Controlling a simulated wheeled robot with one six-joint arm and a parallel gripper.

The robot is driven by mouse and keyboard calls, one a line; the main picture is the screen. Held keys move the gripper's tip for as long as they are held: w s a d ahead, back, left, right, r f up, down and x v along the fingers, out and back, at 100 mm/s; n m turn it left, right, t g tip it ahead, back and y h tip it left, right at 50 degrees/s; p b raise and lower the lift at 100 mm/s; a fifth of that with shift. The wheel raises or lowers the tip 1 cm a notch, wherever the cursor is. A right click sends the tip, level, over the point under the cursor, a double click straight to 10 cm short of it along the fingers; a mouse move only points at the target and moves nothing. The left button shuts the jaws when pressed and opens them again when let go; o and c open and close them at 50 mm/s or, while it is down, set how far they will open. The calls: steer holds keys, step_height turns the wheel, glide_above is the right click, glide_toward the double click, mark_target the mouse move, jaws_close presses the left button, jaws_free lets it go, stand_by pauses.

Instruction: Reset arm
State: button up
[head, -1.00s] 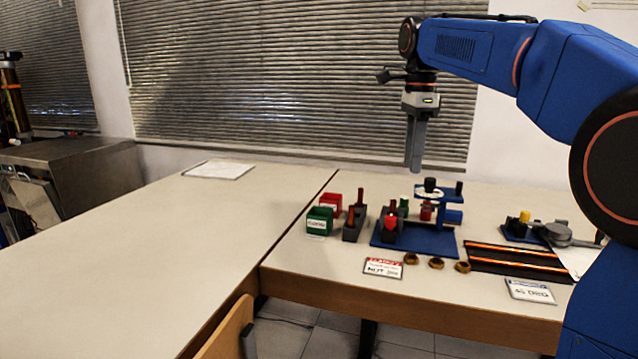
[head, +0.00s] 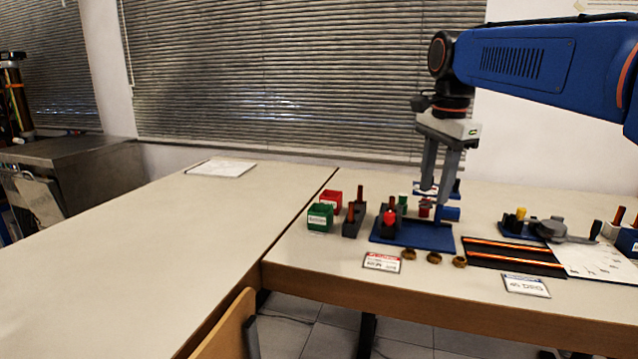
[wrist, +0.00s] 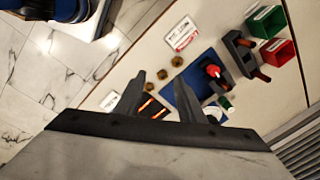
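My gripper (head: 436,188) hangs from the blue arm and points down above the right-hand table, over the back right part of the blue gauge rig (head: 405,235). It hides part of the rig's upright in the head view. In the wrist view its two fingers (wrist: 160,98) stand apart with nothing between them, so it is open and empty. The blue rig base also shows in the wrist view (wrist: 183,100), beyond the right finger.
A green bin (head: 320,218) and a red bin (head: 332,200) stand left of the rig. Several brass rings (head: 434,258), a red-and-white card (head: 381,262), a black tray with orange strips (head: 510,256) and a grey gauge (head: 555,231) lie around it. The left table (head: 130,260) is mostly clear.

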steer(key=s+d+f+n+t, duration=0.1)
steer(key=s+d+f+n, duration=0.1)
steer(key=s+f+n, duration=0.5)
steer(key=s+d+f+n+t, duration=0.2)
steer(key=s+f+n, duration=0.5)
steer(key=s+f, duration=1)
steer(key=shift+s+d+f+t, duration=0.25)
steer(key=shift+s+f+t, duration=0.1)
steer(key=shift+s, duration=0.1)
